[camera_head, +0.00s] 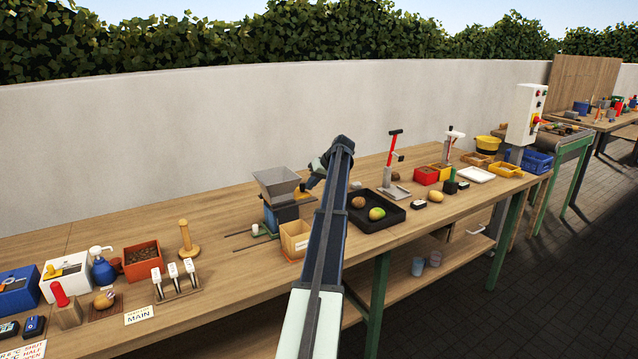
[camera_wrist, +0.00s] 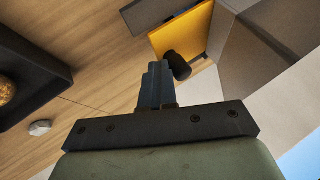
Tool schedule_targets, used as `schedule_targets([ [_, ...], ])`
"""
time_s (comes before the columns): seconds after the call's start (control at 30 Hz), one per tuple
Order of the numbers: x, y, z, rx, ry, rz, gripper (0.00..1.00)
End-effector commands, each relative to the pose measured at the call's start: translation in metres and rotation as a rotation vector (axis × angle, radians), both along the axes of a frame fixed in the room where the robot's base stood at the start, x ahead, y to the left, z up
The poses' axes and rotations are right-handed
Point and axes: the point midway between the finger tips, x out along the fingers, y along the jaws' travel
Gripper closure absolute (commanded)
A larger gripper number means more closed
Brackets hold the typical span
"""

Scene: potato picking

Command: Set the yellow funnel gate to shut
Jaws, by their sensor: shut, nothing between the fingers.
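The grey funnel (camera_head: 278,182) stands on a dark stand on the long bench, and its sloped wall fills the right of the wrist view (camera_wrist: 268,50). The yellow gate (camera_wrist: 192,38) is a flat plate beside the funnel, with a black knob (camera_wrist: 178,66) on it. In the head view, a small part of the yellow gate (camera_head: 302,191) shows between funnel and arm. My gripper (camera_wrist: 156,72) is shut and empty, its fingertips just left of the knob. I cannot tell whether they touch it. Whether the gate is open or shut is not clear.
A wooden box (camera_head: 294,240) stands in front of the funnel. A black tray (camera_head: 378,212) with potatoes and a greenish round item lies right of my arm; its edge also shows in the wrist view (camera_wrist: 62,52). A white wall stands behind the bench.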

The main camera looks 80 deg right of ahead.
Motion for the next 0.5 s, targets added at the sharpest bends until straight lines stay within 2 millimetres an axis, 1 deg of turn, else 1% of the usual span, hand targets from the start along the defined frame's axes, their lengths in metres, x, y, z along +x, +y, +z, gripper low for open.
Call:
schedule_targets([
  [0.03, 0.0032, 0.0044, -0.0004, 0.004, -0.003, 0.005, 1.0],
  [0.33, 0.0043, 0.0049, -0.0007, 0.008, -0.004, 0.009, 1.0],
  [0.43, 0.0014, 0.0031, -0.0007, 0.009, -0.004, 0.008, 1.0],
  [0.5, -0.0039, -0.0003, -0.0007, 0.009, -0.003, 0.008, 1.0],
])
